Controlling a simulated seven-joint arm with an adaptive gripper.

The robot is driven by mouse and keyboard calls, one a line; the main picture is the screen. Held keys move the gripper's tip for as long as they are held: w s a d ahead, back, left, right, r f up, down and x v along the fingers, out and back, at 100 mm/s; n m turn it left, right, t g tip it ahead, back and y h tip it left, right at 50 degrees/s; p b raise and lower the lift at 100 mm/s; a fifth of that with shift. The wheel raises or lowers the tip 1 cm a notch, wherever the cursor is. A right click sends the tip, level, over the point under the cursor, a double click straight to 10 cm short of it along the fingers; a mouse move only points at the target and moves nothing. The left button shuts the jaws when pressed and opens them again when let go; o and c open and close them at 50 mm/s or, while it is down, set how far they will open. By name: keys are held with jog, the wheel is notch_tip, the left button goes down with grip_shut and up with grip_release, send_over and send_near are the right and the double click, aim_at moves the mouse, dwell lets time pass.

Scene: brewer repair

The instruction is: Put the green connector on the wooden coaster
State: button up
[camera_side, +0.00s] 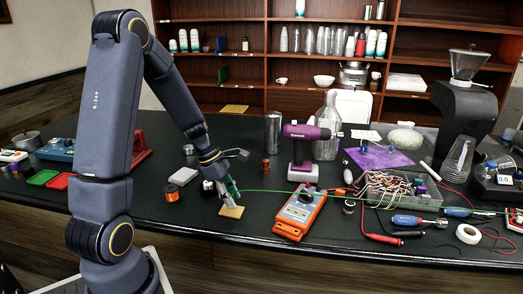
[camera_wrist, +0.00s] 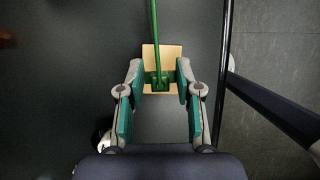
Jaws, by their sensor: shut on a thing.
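The green connector (camera_wrist: 158,79), with a green cable running from it, is between my fingertips in the wrist view. My gripper (camera_wrist: 159,85) is shut on it; its green pads stand on either side. The wooden coaster (camera_wrist: 149,53) is a pale square directly beneath. In the side view the coaster (camera_side: 231,212) lies near the table's front edge and my gripper (camera_side: 226,192) points down just above it. The fingers mostly hide the connector there. I cannot tell whether the connector touches the coaster.
The green cable (camera_side: 300,192) runs right across the table, past an orange meter (camera_side: 300,212) and a purple drill-like tool (camera_side: 304,150). A copper-coloured spool (camera_side: 171,193) and a white-grey block (camera_side: 183,176) stand to the left. The table's front edge is close to the coaster.

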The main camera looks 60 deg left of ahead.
jog(key=shift+f, duration=0.85)
jog(key=shift+f, duration=0.15)
jog(key=o, duration=0.9)
jog(key=shift+c, duration=0.2)
